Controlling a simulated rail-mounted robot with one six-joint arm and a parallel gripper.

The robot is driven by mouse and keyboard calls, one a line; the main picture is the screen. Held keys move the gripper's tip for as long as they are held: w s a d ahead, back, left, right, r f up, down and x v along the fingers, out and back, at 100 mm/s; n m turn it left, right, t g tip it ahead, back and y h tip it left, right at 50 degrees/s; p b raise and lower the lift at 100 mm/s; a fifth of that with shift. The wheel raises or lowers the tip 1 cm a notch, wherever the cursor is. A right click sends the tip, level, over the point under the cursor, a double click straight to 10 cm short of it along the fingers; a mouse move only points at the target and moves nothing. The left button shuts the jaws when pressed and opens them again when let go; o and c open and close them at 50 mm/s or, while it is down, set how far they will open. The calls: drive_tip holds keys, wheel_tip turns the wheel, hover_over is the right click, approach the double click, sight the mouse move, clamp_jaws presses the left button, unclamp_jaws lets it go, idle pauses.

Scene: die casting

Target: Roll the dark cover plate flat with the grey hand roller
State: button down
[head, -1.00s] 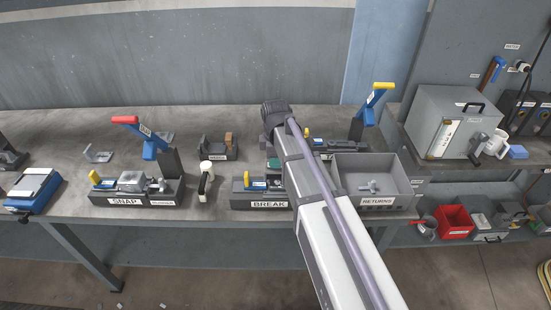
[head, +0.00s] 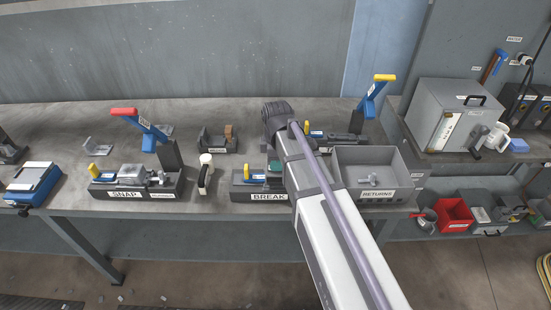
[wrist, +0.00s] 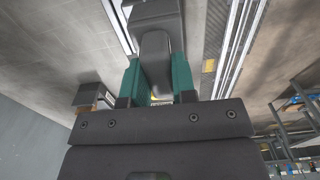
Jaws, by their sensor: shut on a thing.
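In the wrist view my gripper (wrist: 156,64) has its two green fingers closed on a dark grey part (wrist: 155,45) with a narrow neck and a wider block at its far end. This appears to be the grey hand roller, but no roller drum can be made out.
The SNAP fixture (head: 122,193) with a red-tipped blue lever stands left on the bench. The RETURNS bin (head: 409,160) is right of my arm. The bench's far left-middle is mostly clear.

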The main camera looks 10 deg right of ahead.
drive_tip(key=shift+s+d, duration=0.15)
drive_tip(key=shift+d, duration=0.2)
drive_tip(key=shift+w+d, duration=0.25)
drive_tip(key=shift+w, duration=0.8)
drive_tip(key=shift+w+d, duration=0.2)
drive_tip(key=shift+w, duration=0.85)
drive_tip(key=shift+s+d+f, duration=0.1)
drive_tip(key=shift+s+d, duration=0.2)
drive_tip(key=shift+d, duration=0.2)
drive_tip(key=shift+s+a, duration=0.25)
drive_tip(key=shift+s, duration=0.7)
drive_tip(key=shift+s+a, duration=0.25)
drive_tip(key=shift+s, duration=0.7)
drive_tip(key=shift+w+d, duration=0.25)
drive_tip(key=shift+w, duration=0.75)
drive_tip(key=shift+w+d, duration=0.25)
drive_tip(key=shift+w, duration=0.75)
drive_tip(key=shift+w+a, duration=0.15)
drive_tip(key=shift+a, duration=0.35)
drive_tip(key=shift+s+a, duration=0.25)
drive_tip(key=shift+s, duration=0.75)
drive_tip(key=shift+s+a, duration=0.2)
drive_tip(key=shift+s, duration=0.8)
drive_tip(key=shift+w+a, duration=0.1)
drive_tip(key=shift+a, duration=0.4)
drive_tip(key=shift+w+d, duration=0.25)
drive_tip(key=shift+w, duration=0.8)
drive_tip(key=shift+w+d, duration=0.25)
drive_tip(key=shift+w, duration=0.75)
